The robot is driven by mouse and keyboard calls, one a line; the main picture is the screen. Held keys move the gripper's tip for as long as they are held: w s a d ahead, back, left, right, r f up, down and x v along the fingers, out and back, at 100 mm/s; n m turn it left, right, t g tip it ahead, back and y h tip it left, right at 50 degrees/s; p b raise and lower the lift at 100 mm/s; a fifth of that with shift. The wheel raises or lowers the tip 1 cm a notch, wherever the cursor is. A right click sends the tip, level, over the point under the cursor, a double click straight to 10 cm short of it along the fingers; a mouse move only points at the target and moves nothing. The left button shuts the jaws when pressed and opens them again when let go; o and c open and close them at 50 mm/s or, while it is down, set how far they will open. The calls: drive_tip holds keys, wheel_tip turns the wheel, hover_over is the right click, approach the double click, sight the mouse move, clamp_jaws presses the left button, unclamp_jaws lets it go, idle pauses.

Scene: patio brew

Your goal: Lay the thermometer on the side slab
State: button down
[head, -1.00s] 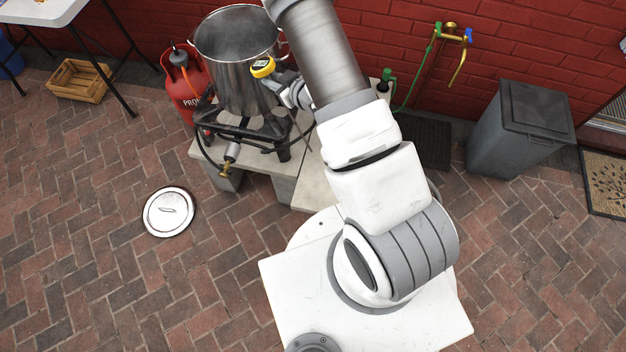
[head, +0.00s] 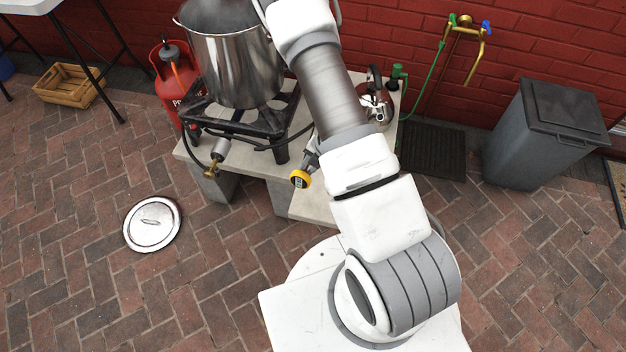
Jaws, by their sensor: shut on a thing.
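The thermometer (head: 300,179) shows in the head view as a yellow-rimmed dial with a dark face. My gripper (head: 309,160) is shut on it, mostly hidden behind my arm. The dial appears over the near left part of the pale side slab (head: 312,207). I cannot tell whether the thermometer touches the slab. Its stem is not clearly visible. My arm covers much of the middle of the slab.
A large steel pot (head: 235,65) stands on a black burner (head: 240,122) left of my arm. A kettle (head: 376,100) and a green-capped bottle (head: 397,78) stand at the slab's back. A red gas cylinder (head: 175,75) is at left. A lid (head: 152,224) lies on the bricks.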

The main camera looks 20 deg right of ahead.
drive_tip(key=shift+n, duration=0.9)
drive_tip(key=f+b, duration=0.2)
drive_tip(key=f, duration=0.1)
drive_tip(key=f+b, duration=0.3)
drive_tip(key=f, duration=0.1)
drive_tip(key=s+d+f+b, duration=0.1)
drive_tip(key=f+b, duration=0.2)
drive_tip(key=f, duration=0.1)
drive_tip(key=shift+d+f, duration=0.1)
drive_tip(key=shift+f, duration=0.15)
drive_tip(key=c, duration=0.7)
unclamp_jaws()
drive_tip(key=shift+c, duration=0.2)
drive_tip(key=p+v, duration=0.6)
drive_tip(key=v, duration=1.1)
drive_tip(key=shift+r, duration=0.25)
drive_tip(key=shift+d, duration=0.1)
